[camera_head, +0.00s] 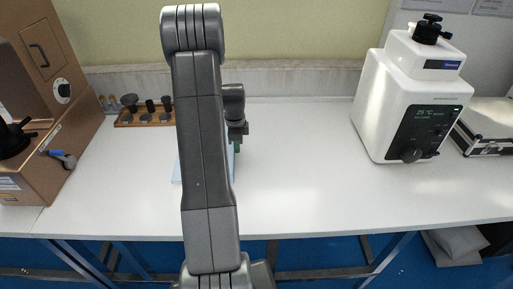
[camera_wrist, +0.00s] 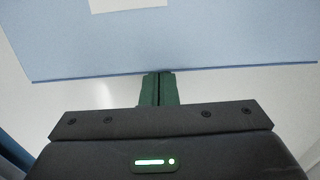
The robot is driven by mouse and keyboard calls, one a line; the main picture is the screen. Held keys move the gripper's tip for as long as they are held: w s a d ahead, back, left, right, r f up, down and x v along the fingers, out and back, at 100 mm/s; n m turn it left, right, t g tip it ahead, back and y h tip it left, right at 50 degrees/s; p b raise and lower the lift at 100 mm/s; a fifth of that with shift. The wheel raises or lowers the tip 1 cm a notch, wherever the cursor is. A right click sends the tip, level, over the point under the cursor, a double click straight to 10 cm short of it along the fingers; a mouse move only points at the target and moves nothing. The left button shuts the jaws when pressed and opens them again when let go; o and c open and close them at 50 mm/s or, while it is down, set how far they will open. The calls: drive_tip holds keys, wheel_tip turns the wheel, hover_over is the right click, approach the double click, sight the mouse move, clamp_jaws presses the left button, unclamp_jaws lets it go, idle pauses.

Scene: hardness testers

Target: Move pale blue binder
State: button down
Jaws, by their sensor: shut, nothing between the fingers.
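The pale blue binder (camera_head: 177,172) lies flat on the white table, mostly hidden behind my arm in the head view. In the wrist view the pale blue binder (camera_wrist: 190,45) fills the top of the picture, with a white label (camera_wrist: 128,4) on it. My gripper (camera_wrist: 159,76) has its green fingers shut together with nothing between them. The fingertips reach the binder's near edge in the wrist view; I cannot tell whether they touch it. In the head view my gripper (camera_head: 237,146) is partly hidden behind my arm.
A brown tester (camera_head: 80,110) stands at the left of the white table (camera_head: 300,190). A wooden rack (camera_head: 130,122) with dark parts stands at the back. A white tester (camera_head: 405,95) with a display is on the right, beside a metal case (camera_head: 490,140). The middle right is clear.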

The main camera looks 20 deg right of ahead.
drive_tip(key=w+a, duration=0.2)
drive_tip(key=a, duration=0.7)
drive_tip(key=w+a+b, duration=0.1)
drive_tip(key=w+a, duration=0.1)
drive_tip(key=a, duration=0.7)
drive_tip(key=w+a, duration=0.3)
drive_tip(key=a, duration=0.7)
drive_tip(key=shift+d, duration=0.1)
drive_tip(key=d, duration=0.2)
drive_tip(key=s+d+b, duration=0.1)
drive_tip(key=d, duration=0.1)
drive_tip(key=shift+d+r, duration=0.1)
drive_tip(key=shift+r, duration=0.15)
wheel_tip(320, 180, up, 10)
drive_tip(key=shift+a+f, duration=0.2)
